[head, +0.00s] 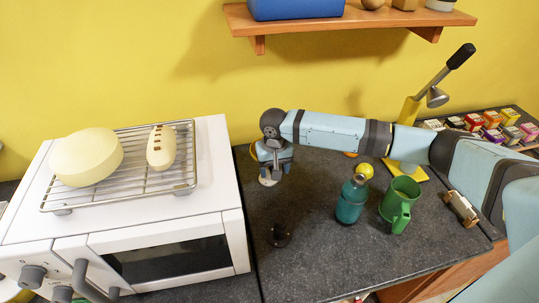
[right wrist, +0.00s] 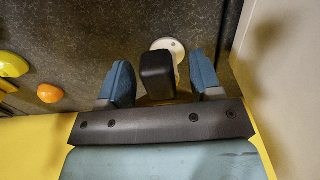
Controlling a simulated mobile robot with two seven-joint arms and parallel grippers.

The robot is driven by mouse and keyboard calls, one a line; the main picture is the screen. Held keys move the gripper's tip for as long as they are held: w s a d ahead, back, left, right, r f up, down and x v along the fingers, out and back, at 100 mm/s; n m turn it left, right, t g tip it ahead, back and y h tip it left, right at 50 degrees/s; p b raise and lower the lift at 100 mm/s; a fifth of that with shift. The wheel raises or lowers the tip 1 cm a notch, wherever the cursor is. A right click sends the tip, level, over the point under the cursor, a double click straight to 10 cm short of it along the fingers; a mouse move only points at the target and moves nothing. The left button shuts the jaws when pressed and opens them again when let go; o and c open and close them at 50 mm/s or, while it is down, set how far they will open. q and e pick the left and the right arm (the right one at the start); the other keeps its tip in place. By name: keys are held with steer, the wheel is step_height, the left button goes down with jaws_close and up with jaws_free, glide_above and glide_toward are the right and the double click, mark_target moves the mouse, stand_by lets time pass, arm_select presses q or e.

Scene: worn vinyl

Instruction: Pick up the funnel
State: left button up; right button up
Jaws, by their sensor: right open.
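My right gripper (head: 271,166) points down over the counter just right of the white oven. In the right wrist view its two blue fingers (right wrist: 161,72) are apart. A black block-like part (right wrist: 157,68) shows between them, with an amber piece (right wrist: 160,101) partly hidden below. I cannot tell whether the fingers touch it. A white disc (right wrist: 168,45) lies beside the block and shows under the gripper in the head view (head: 268,181). No clear funnel shape can be made out; these parts may belong to it. My left gripper is not in view.
The white oven (head: 165,220) bears a wire rack (head: 180,186). A teal bottle (head: 350,203), green mug (head: 398,205) and yellow lever press (head: 410,112) stand right of the gripper. A shelf (head: 345,20) hangs above.

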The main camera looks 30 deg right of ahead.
steer(key=shift+f, duration=0.6)
steer(key=c, duration=1)
